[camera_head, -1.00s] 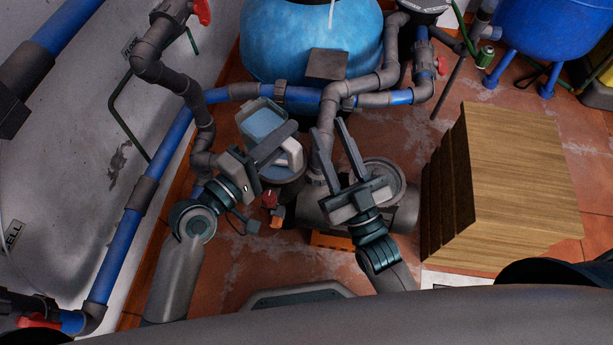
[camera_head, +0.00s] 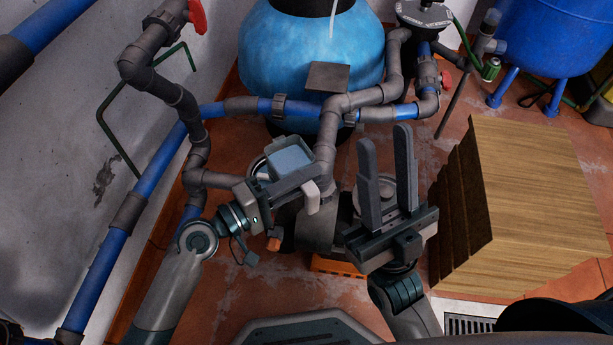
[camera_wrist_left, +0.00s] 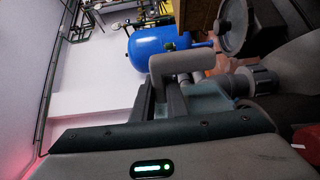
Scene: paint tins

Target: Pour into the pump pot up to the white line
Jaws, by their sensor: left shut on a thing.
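My left gripper (camera_head: 262,203) is shut on a grey square jug (camera_head: 290,158) with pale blue liquid showing inside. The jug's pale handle (camera_head: 313,197) points toward me; it also shows in the left wrist view (camera_wrist_left: 182,62). The jug is held above the floor, left of the grey pump body (camera_head: 316,222). A round grey part (camera_head: 372,186), which may be the pump pot's top, lies behind the fingers of my right gripper (camera_head: 388,150). These fingers are apart and point away from me. I cannot see the white line or any stream.
Grey and blue pipes (camera_head: 300,108) run behind the jug, and a grey pipe descends just to its right. A large light-blue tank (camera_head: 300,50) stands behind. A wooden block (camera_head: 520,200) stands at right. An orange base (camera_head: 337,265) shows under the pump.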

